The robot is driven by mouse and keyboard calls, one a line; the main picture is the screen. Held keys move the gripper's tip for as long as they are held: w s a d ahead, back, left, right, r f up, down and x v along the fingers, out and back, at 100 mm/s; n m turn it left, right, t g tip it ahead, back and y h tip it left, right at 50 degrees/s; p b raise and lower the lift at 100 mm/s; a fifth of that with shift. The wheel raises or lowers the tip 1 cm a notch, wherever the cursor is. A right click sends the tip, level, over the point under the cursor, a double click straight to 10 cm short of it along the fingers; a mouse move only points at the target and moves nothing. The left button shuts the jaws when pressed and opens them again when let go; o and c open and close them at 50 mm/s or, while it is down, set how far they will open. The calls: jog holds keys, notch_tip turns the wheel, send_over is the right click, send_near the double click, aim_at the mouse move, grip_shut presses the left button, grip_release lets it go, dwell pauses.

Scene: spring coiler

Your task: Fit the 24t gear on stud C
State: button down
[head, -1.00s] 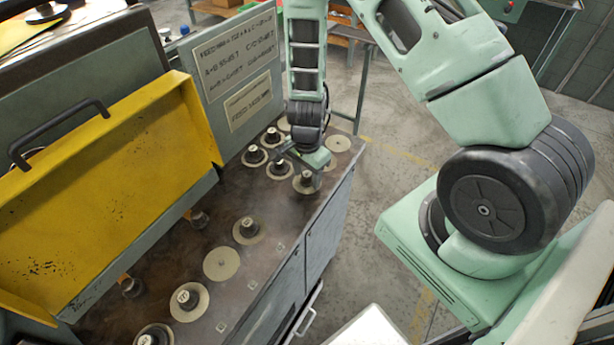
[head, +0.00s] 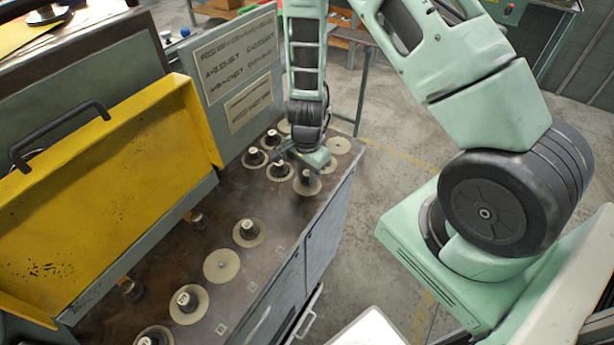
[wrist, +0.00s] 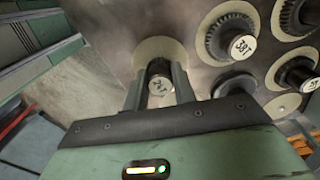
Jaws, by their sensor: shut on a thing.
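My gripper (wrist: 160,88) is shut on the hub of a gear (wrist: 159,84) whose label seems to begin with 2; the rest is hard to read. The gear is over a pale round disc (wrist: 160,50) on the bench top. Whether it rests on the disc or hangs just above it, I cannot tell. In the head view the held gear (head: 307,184) is beneath my gripper (head: 306,170), at the far end of the bench. Two shafts (head: 198,218) stick out below the yellow guard; no letter marks stud C legibly.
Several labelled gears stand on pale discs, including one (wrist: 240,45) beside my gripper and a nearer row (head: 189,302). The raised yellow guard (head: 110,190) and the sign panel (head: 235,75) border the bench on the left.

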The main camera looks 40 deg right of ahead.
aim_at(307, 173)
notch_tip(307, 173, up, 11)
jog(key=p, duration=0.2)
jog(key=shift+f, duration=0.1)
dwell(0.9)
